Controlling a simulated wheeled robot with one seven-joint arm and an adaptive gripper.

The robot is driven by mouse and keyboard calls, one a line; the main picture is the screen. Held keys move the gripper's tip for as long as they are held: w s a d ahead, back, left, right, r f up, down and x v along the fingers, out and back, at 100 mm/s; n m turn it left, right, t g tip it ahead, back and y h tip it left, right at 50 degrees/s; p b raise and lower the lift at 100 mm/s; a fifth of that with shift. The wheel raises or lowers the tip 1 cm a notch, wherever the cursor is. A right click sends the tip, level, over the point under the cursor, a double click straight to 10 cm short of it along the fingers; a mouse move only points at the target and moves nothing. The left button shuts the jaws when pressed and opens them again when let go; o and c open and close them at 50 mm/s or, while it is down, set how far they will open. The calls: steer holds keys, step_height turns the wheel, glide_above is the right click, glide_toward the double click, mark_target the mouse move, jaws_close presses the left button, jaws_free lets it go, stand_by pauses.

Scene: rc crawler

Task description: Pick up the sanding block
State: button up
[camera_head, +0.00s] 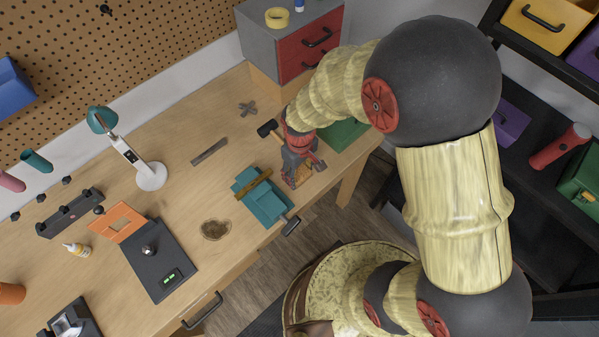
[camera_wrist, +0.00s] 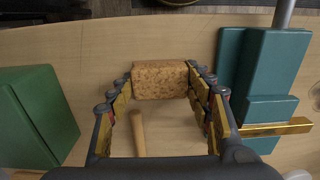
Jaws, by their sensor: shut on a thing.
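The sanding block is a speckled, cork-brown block (camera_wrist: 160,80) in the wrist view, between the two fingers of my gripper (camera_wrist: 160,88). The fingers press on its left and right ends, so the gripper is shut on it. In the head view my gripper (camera_head: 299,172) is low over the workbench near its front edge, just right of the teal vise. There the fingers hide most of the block. I cannot tell whether the block touches the bench top.
The teal vise (camera_wrist: 262,80) stands close on the right in the wrist view, with a brass-coloured bar (camera_wrist: 275,129). A wooden handle (camera_wrist: 138,133) lies under the gripper. A red-drawer cabinet (camera_head: 312,45) stands behind.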

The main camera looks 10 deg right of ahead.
steer(key=shift+r, duration=0.3)
step_height(320, 180, up, 2)
steer(key=shift+r+p, duration=0.15)
steer(key=shift+p, duration=0.15)
steer(key=s+d+r+p, duration=0.1)
steer(key=s+d+r, duration=0.1)
steer(key=s+r, duration=0.3)
steer(key=s+d+r+p, duration=0.1)
steer(key=s+d+r, duration=0.1)
steer(key=s+r, duration=0.3)
steer(key=shift+s+d, duration=0.3)
steer(key=shift+s, duration=1.3)
steer(key=o, duration=0.7)
steer(key=shift+c, duration=0.2)
steer(key=c, duration=0.4)
steer(key=shift+r+p, duration=0.1)
steer(key=shift+p, duration=0.25)
